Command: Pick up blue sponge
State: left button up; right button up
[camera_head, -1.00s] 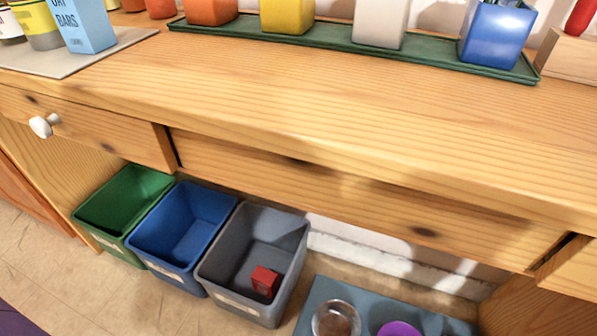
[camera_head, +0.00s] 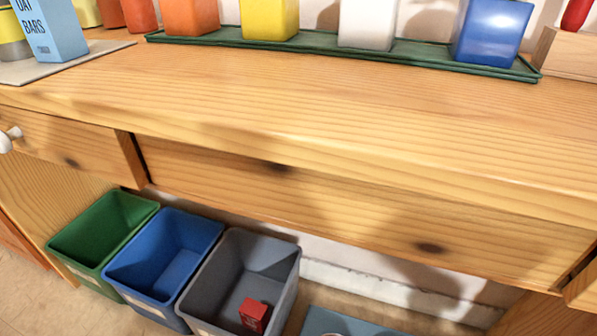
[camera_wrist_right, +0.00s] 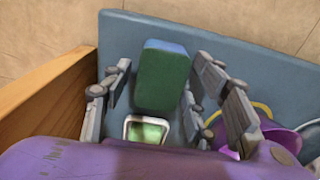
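A block-shaped sponge (camera_wrist_right: 163,88), dark green with a bluish band along its far top edge, lies on a blue-grey mat (camera_wrist_right: 222,55) in the right wrist view. My right gripper (camera_wrist_right: 162,66) is open. Its fingers are on either side of the sponge, with gaps showing between, so it does not grip it. I cannot tell the height of the fingertips over the mat. The sponge does not show in the head view. My left gripper is not in view.
Purple and yellow-rimmed bowls (camera_wrist_right: 284,138) sit right of the fingers. A small green, pale-rimmed square item (camera_wrist_right: 147,130) is below the sponge. A wooden panel (camera_wrist_right: 50,105) stands at left. In the head view, the counter (camera_head: 300,110) overhangs green, blue and grey bins (camera_head: 240,265).

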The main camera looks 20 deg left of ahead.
jog(key=c, duration=0.4)
jog(key=shift+c, duration=0.2)
